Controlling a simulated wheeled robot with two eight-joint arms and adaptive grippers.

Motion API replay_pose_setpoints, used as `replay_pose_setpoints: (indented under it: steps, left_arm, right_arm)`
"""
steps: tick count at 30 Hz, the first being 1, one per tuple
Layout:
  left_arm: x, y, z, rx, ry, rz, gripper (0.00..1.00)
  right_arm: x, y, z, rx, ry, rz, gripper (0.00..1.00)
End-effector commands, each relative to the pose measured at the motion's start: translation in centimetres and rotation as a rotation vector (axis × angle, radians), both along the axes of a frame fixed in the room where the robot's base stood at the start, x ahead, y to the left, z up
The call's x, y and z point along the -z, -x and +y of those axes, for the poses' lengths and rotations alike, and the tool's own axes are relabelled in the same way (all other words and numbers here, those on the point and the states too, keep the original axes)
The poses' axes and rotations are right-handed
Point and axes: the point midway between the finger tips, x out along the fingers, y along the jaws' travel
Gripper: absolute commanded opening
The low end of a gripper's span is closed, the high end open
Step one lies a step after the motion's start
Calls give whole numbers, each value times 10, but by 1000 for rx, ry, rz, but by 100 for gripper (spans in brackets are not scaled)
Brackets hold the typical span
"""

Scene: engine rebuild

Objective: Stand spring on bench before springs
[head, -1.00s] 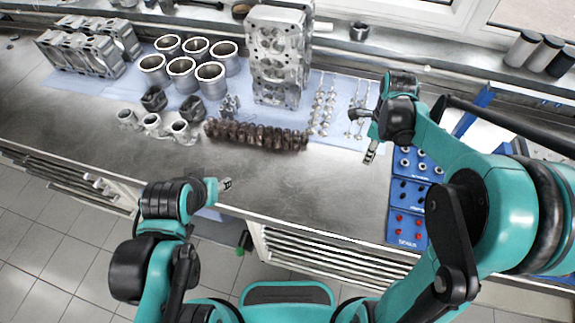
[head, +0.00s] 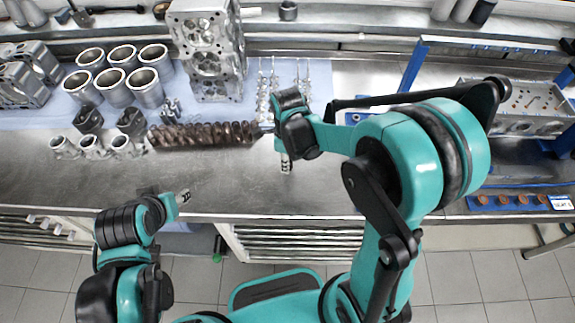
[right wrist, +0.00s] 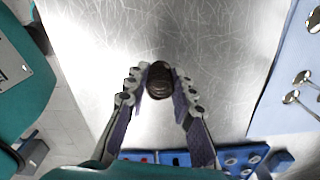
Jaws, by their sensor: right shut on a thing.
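My right gripper (head: 285,164) is shut on a dark brown coil spring (right wrist: 160,80), which the right wrist view shows end-on between the fingertips (right wrist: 158,92) over bare metal. The held spring cannot be made out in the head view. The row of dark springs (head: 203,134) stands along the bench, left of my right gripper. The bench top (head: 240,185) is bare metal in front of the row. My left gripper (head: 184,197) is near the bench's front edge, and its opening cannot be made out.
Cylinder liners (head: 115,75), a cylinder head (head: 207,50) and valves (head: 300,80) sit on a blue mat behind the springs. Pistons (head: 92,145) stand at the left. A blue tray (right wrist: 235,158) shows in the right wrist view. A grey metal block (head: 515,100) is at the right.

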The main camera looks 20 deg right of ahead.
Motion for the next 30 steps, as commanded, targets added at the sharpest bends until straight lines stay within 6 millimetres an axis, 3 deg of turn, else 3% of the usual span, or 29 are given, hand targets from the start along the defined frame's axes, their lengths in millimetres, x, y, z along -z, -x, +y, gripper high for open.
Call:
replay_pose_setpoints:
  steps: [3, 14, 15, 17, 26, 30]
  left_arm:
    - [8, 0, 0, 0, 0, 0, 46]
    - [11, 0, 0, 0, 0, 0, 46]
    - [11, 0, 0, 0, 0, 0, 46]
    - [10, 0, 0, 0, 0, 0, 46]
    - [9, 0, 0, 0, 0, 0, 46]
    - [3, 0, 0, 0, 0, 0, 46]
  right_arm:
    - [18, 0, 0, 0, 0, 0, 0]
    - [22, 0, 0, 0, 0, 0, 0]
    - [21, 0, 0, 0, 0, 0, 29]
    - [21, 0, 0, 0, 0, 0, 45]
    - [20, 0, 0, -1, 0, 0, 45]
    - [9, 0, 0, 0, 0, 0, 45]
